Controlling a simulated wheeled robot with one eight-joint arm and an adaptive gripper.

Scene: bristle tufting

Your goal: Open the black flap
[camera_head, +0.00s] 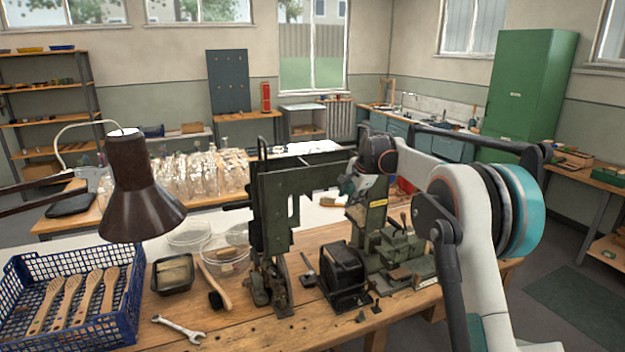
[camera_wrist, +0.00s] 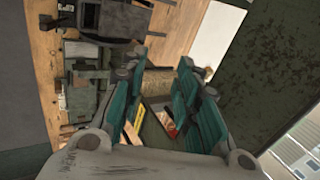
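The tufting machine (camera_head: 292,200) stands on the wooden bench, with a dark green upright frame and a horizontal arm. A black box-like part (camera_head: 343,268) sits low at its front; I cannot tell for sure whether this is the black flap. My gripper (camera_head: 350,186) is up behind the machine's right end, above the bench and apart from the black part. It is partly hidden by the machine. In the wrist view my gripper (camera_wrist: 165,85) has its teal fingers spread, with a gap between them and nothing clearly held. A dark green panel (camera_wrist: 265,75) is close on the right there.
A blue basket (camera_head: 125,315) with several wooden brush bodies stands at the front left. A brown lamp (camera_head: 140,195) hangs over it. A wrench (camera_head: 180,328), a black tray (camera_head: 172,275) and a brush (camera_head: 215,290) lie left of the machine. Clear bowls (camera_head: 190,235) stand behind.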

